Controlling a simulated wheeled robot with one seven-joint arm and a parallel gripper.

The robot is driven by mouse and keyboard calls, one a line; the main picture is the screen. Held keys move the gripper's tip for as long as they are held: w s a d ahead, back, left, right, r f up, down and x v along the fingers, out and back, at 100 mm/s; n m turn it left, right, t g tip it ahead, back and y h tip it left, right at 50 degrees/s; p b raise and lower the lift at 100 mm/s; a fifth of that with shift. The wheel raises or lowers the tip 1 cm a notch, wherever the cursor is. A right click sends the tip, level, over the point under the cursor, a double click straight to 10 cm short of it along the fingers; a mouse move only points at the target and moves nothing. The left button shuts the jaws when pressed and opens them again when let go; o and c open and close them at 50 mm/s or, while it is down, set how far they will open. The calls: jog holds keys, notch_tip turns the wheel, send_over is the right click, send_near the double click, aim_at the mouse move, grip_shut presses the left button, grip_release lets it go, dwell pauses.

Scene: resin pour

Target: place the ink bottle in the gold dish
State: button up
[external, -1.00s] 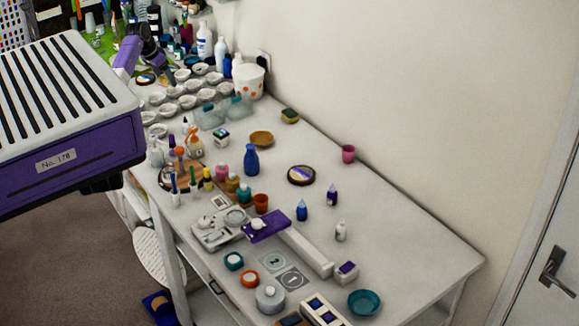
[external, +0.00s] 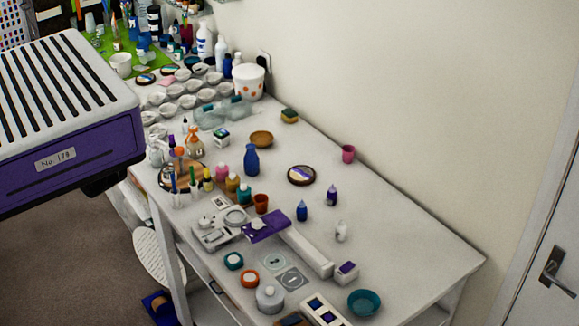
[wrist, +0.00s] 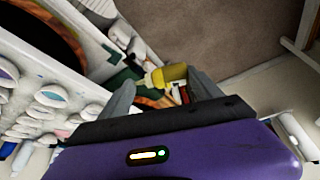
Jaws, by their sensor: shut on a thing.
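My gripper (wrist: 161,86) shows in the wrist view, its two grey fingers on either side of a small yellow bottle (wrist: 172,73) with a pale tip. It is shut on this bottle, which lies sideways in the picture and seems to be the ink bottle. In the external view my gripper and the held bottle are hidden. The gold dish (external: 261,139), shallow and golden-brown, sits on the white table behind the blue vase; it looks empty.
The white table (external: 400,245) has free room at its right. A blue vase (external: 251,160) stands just in front of the dish. A sponge (external: 289,116), a round dark-rimmed piece (external: 301,175) and several white cups (external: 190,87) are around it.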

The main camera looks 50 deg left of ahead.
jog(key=s+d+f+n, duration=0.1)
jog(key=s+d+n, duration=0.1)
jog(key=s, duration=1.3)
jog(key=shift+s+d+g+y, duration=0.15)
jog(key=shift+s+g+y, duration=0.15)
jog(key=shift+s+g, duration=0.1)
jog(key=shift+w+f, duration=0.1)
